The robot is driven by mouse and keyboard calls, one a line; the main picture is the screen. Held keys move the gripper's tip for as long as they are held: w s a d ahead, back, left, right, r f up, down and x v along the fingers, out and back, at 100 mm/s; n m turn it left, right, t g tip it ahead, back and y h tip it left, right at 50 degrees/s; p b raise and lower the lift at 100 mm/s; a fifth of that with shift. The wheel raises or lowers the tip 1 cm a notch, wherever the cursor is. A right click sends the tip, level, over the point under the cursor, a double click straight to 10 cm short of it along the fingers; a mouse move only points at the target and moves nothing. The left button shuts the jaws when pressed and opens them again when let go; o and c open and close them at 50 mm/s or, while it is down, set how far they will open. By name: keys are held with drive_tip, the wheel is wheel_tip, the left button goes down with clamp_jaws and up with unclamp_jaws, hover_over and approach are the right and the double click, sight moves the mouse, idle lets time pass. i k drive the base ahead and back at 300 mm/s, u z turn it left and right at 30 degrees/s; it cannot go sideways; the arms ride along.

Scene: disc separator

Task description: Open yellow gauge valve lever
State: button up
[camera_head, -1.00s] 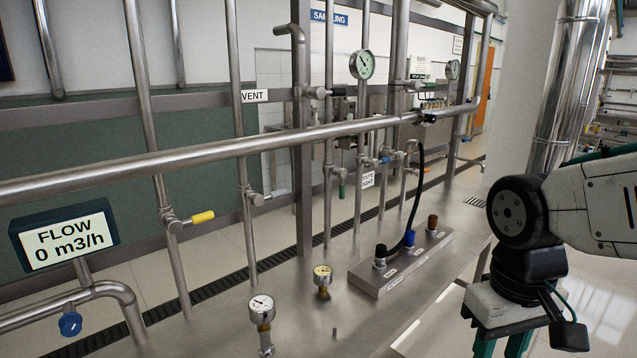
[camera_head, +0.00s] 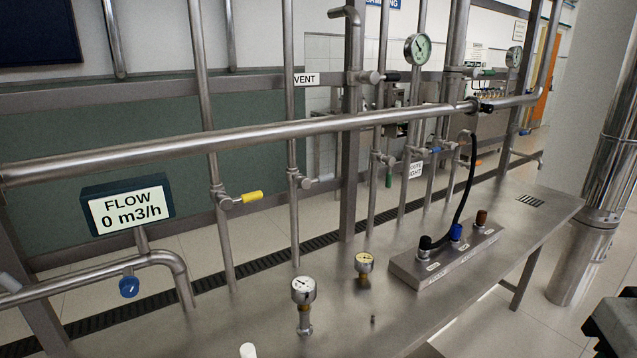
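A yellow valve lever (camera_head: 251,197) sits on a vertical pipe left of the middle. It points to the right, about level and square to its pipe. A small brass-based gauge (camera_head: 364,263) and a larger silver gauge (camera_head: 303,290) stand on the metal bench to the lower right of the lever. A dark and grey part of my arm shows at the lower right edge. My gripper is not in view, so its state and its distance from the lever are hidden.
A long horizontal pipe (camera_head: 300,131) crosses in front of the vertical pipes, above the yellow lever. A flow display (camera_head: 127,211) reads 0 m3/h at the left. A connector block (camera_head: 443,259) with a black hose (camera_head: 470,190) stands on the metal bench (camera_head: 520,232).

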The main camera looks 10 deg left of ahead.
sight(225, 203)
drive_tip(key=k, duration=0.45)
drive_tip(key=u, duration=0.7)
drive_tip(key=i, duration=0.95)
drive_tip(key=u, duration=0.3)
